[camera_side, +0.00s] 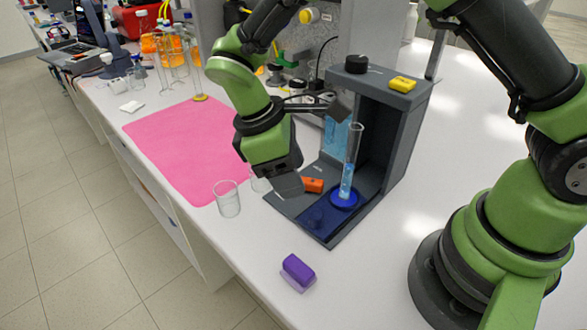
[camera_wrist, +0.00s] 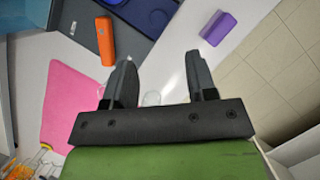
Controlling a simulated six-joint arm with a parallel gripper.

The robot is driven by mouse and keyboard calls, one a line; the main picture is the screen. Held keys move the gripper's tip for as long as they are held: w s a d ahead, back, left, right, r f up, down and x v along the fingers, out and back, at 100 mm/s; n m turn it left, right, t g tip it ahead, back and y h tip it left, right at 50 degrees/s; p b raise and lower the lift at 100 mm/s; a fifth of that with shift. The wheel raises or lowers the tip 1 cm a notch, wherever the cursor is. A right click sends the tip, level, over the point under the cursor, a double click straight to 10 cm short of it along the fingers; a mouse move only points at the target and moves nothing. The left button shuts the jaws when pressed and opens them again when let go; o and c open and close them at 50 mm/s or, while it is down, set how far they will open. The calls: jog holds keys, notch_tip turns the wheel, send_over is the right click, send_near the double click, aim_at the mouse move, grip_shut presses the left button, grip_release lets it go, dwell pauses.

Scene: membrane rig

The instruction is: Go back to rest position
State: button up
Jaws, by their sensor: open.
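My gripper (camera_wrist: 161,57) is open, with its two dark fingers apart and nothing held between them in the wrist view. In the side view, my gripper (camera_side: 290,184) is low over the bench, at the left front edge of the dark rig (camera_side: 402,130). It hangs between a glass beaker (camera_side: 228,199) and an orange block (camera_side: 313,185). The orange block also shows in the wrist view (camera_wrist: 105,40), to the left of the fingers. The side view hides part of the fingers, so I cannot tell their exact height.
A glass cylinder with blue liquid (camera_side: 347,181) stands upright on the rig's base. A purple block (camera_side: 298,270) lies near the bench edge. A pink mat (camera_side: 180,145) lies left; glassware stands behind.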

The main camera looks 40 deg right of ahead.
jog(key=s+d+r+m+t+y, duration=0.2)
jog(key=r+m, duration=0.1)
jog(key=r, duration=0.3)
jog(key=s+d+r+m+t+y, duration=0.1)
jog(key=d+r+m+t, duration=0.1)
jog(key=r, duration=0.5)
jog(key=s+d+r+m+t+y, duration=0.1)
jog(key=s+d+r+m+t, duration=0.1)
jog(key=s+r+m+t, duration=0.1)
jog(key=s+d+r+m+t+y, duration=0.1)
jog(key=s+d+r+m+t, duration=0.1)
jog(key=s, duration=0.5)
jog(key=shift+s+r+m+t, duration=0.25)
jog(key=shift+r+m+t, duration=0.35)
jog(key=shift+m, duration=0.8)
jog(key=shift+f, duration=0.1)
